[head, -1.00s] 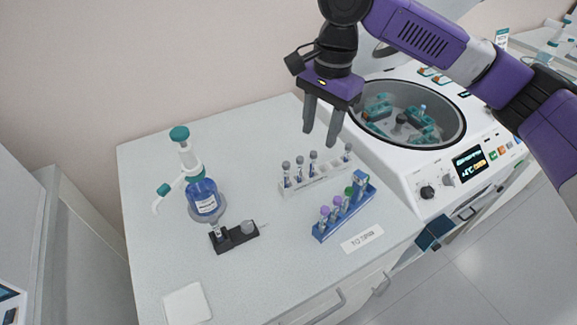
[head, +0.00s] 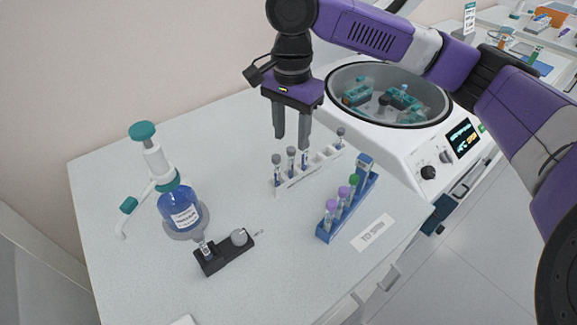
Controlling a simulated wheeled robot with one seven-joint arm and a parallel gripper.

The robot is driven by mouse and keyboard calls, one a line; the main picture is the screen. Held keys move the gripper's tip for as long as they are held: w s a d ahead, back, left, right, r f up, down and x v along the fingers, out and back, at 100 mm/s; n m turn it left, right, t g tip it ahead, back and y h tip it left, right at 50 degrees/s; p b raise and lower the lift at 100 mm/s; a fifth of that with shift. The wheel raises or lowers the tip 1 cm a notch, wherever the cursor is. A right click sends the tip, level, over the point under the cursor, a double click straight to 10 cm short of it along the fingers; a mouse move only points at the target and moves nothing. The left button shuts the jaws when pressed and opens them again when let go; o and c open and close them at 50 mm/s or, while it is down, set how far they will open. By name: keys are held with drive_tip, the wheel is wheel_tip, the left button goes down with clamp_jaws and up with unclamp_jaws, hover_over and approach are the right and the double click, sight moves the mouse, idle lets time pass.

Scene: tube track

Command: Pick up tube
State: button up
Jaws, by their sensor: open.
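My gripper (head: 292,142) points down with its two fingers apart and nothing between them. It hangs over the white rack (head: 307,174), its tips close to the tubes there in the picture; the exact height gap is hard to tell. The white rack holds several grey-capped tubes (head: 291,158), grouped at its left end, and one more grey-capped tube (head: 340,138) at its right end. A blue rack (head: 347,215) in front holds two purple-capped tubes (head: 337,205) and a green-capped tube (head: 354,185). Another tube (head: 205,249) stands in a small black holder (head: 226,257).
A blue bottle with a teal-topped dispenser (head: 181,208) stands at the left. An open centrifuge (head: 388,105) with teal buckets is behind on the right. A paper label (head: 373,233) lies by the blue rack.

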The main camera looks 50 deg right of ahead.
sight(291, 149)
drive_tip(key=shift+s+a+f, duration=0.1)
drive_tip(key=shift+f, duration=1.4)
drive_tip(key=shift+a+f, duration=0.1)
drive_tip(key=shift+f, duration=1.4)
clamp_jaws()
